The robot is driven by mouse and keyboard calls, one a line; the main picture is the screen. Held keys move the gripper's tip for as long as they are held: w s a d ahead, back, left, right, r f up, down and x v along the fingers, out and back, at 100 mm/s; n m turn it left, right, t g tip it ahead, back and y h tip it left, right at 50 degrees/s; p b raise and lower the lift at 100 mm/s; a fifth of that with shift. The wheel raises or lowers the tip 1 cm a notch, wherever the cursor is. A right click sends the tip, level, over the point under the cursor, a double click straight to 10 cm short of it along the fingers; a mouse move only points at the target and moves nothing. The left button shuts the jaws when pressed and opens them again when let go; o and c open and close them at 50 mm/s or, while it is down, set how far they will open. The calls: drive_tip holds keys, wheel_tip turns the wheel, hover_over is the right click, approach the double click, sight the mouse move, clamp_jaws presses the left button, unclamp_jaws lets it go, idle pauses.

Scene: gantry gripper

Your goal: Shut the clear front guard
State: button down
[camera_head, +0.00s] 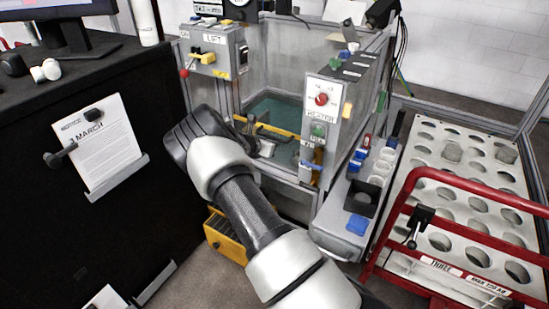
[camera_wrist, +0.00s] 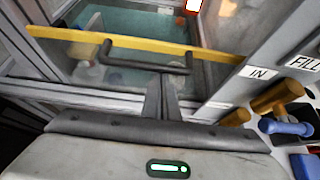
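The clear front guard shows as a see-through panel with a yellow edge strip (camera_wrist: 222,55) across the front opening of the machine. A dark bar handle (camera_wrist: 145,65) is fixed to that strip. In the head view the strip (camera_head: 285,131) crosses the opening low down, partly hidden by my arm. My gripper (camera_wrist: 165,80) is at the handle, its narrow fingers close together with the tips just below the bar. I see nothing between the fingers. I cannot tell whether they touch the handle. My gripper's fingers are mostly hidden behind my arm in the head view.
A teal-floored chamber (camera_head: 272,108) lies behind the guard. A side shelf with a black bin (camera_head: 361,198) and a red-railed cart (camera_head: 437,176) stand right. A black desk (camera_head: 60,180) is left.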

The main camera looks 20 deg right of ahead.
wheel_tip(320, 180, up, 20)
drive_tip(key=p, duration=0.9)
drive_tip(key=shift+w+d+f+p, duration=0.15)
drive_tip(key=shift+p, duration=0.25)
